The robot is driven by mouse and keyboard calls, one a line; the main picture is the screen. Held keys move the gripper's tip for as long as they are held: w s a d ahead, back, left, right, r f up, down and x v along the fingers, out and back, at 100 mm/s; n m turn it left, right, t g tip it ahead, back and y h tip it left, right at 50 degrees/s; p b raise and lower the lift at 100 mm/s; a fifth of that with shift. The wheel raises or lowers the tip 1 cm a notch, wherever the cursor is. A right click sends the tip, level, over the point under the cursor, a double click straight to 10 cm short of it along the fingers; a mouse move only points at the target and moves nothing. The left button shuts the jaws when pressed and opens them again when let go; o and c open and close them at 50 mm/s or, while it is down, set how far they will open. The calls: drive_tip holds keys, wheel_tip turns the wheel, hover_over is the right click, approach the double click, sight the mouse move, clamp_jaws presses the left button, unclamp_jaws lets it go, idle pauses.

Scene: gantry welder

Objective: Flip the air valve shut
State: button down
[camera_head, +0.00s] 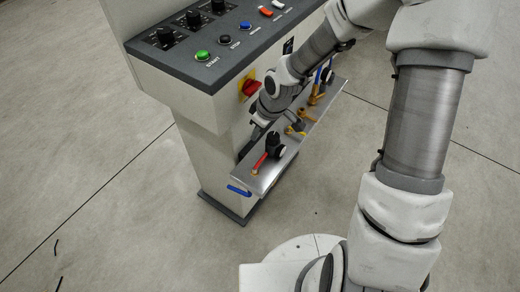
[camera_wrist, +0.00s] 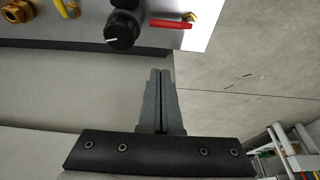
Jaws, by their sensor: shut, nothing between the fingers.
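A metal shelf (camera_head: 252,182) on the machine's side carries several valves and knobs. A red lever (camera_head: 260,163) lies near its front end, beside a black knob (camera_head: 275,148). Yellow levers (camera_head: 295,129) sit farther back. Which one is the air valve, I cannot tell from any label. In the wrist view the red lever (camera_wrist: 171,24) and the black knob (camera_wrist: 122,30) lie beyond my fingertips. My gripper (camera_wrist: 160,74) is shut and empty, apart from them. In the head view my gripper (camera_head: 246,148) is partly hidden between the machine and the shelf.
The machine's sloped control panel (camera_head: 215,40) has a green button (camera_head: 202,55) and several knobs. A red rotary switch (camera_head: 251,88) on yellow is close to my wrist. A blue handle (camera_head: 239,190) is at the shelf's front end. The floor (camera_head: 90,150) to the left is open.

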sight(261, 162)
drive_tip(key=b+x, duration=0.4)
drive_tip(key=x, duration=0.5)
drive_tip(key=shift+f, duration=0.35)
drive_tip(key=shift+d+f+b, duration=0.15)
drive_tip(key=shift+f+b, duration=0.1)
drive_tip(key=shift+b, duration=0.1)
drive_tip(key=shift+s+d+r, duration=0.25)
drive_tip(key=shift+s+d, duration=0.35)
drive_tip(key=shift+d, duration=0.05)
drive_tip(key=shift+s+d+r, duration=0.25)
drive_tip(key=shift+s+d, duration=0.3)
drive_tip(key=shift+d, duration=0.1)
drive_tip(key=shift+d, duration=0.1)
